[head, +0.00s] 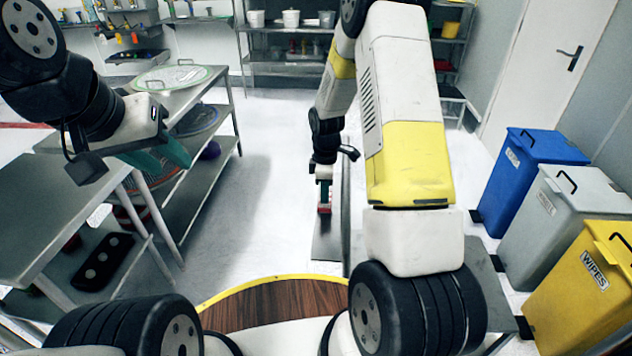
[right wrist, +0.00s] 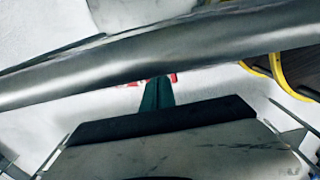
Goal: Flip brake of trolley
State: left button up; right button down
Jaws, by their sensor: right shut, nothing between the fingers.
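The trolley (head: 328,244) shows as a grey metal surface on the floor, mostly hidden behind my right arm. A red part (head: 324,209), likely its brake, is low at the trolley's far end. My right gripper (head: 324,190) is shut and empty, pointing down at the red part. In the right wrist view, the green fingertips (right wrist: 158,88) are together beside the red part (right wrist: 162,78), under a thick grey metal bar (right wrist: 150,50). Whether they touch it cannot be told. My left gripper (head: 176,155) hangs over the left bench, with its finger gap unclear.
A steel bench (head: 50,200) with a lower shelf stands at left, with a round sieve (head: 173,78) on its far part. Blue (head: 540,165), grey (head: 560,215) and yellow (head: 590,285) bins stand at right. The floor (head: 270,150) between bench and trolley is clear.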

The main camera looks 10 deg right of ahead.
jog(key=shift+f, duration=1.35)
dwell(1.1)
jog(key=shift+r, duration=3.55)
